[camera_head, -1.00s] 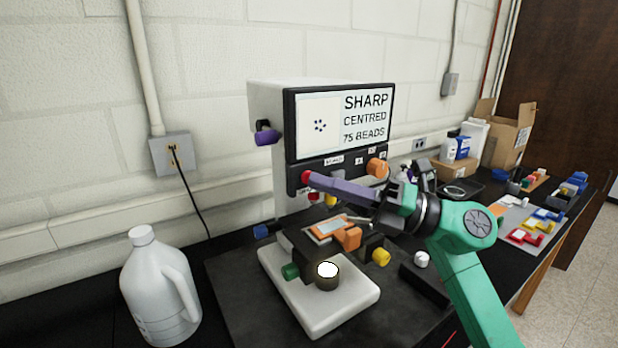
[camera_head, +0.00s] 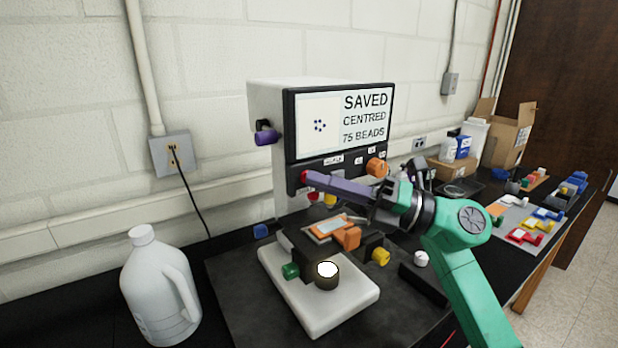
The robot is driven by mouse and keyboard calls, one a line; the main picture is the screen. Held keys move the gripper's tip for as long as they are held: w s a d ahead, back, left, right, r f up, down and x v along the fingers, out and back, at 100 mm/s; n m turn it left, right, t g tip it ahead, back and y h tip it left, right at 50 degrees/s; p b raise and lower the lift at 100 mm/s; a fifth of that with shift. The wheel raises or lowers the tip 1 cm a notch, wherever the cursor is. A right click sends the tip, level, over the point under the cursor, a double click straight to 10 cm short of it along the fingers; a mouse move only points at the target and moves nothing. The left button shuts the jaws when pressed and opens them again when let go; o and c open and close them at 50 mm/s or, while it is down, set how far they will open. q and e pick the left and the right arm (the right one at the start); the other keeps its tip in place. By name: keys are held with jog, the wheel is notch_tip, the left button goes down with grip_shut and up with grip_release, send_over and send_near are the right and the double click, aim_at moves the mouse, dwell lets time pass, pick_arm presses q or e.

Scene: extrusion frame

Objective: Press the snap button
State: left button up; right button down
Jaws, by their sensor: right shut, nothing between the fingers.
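The microscope's screen (camera_head: 339,120) reads "SAVED", "CENTRED" and "75 BEADS", beside a small picture of dark dots. A red button (camera_head: 305,177) sits at the left of the panel below the screen. My right gripper (camera_head: 310,179) is shut and empty, with its purple fingers pointing left and their tips at the red button. The tips partly cover the button, and I cannot tell how far it is pushed in. An orange knob (camera_head: 377,167) sits at the right of the panel. My left gripper is not in view.
The microscope's white base (camera_head: 330,312) carries a lit lamp (camera_head: 327,272) and a stage with a slide (camera_head: 329,228) below my right gripper. A white jug (camera_head: 160,290) stands at left. Coloured blocks (camera_head: 525,236) and an open cardboard box (camera_head: 510,135) are at right.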

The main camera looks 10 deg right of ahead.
jog(key=shift+s+d+b, duration=0.3)
jog(key=shift+s+b, duration=0.1)
jog(key=shift+s, duration=0.3)
jog(key=s+b, duration=0.1)
jog(key=s+d+b, duration=0.1)
jog(key=s, duration=0.1)
jog(key=s+b, duration=0.1)
jog(key=shift+s+d, duration=0.35)
jog(key=shift+d, duration=0.05)
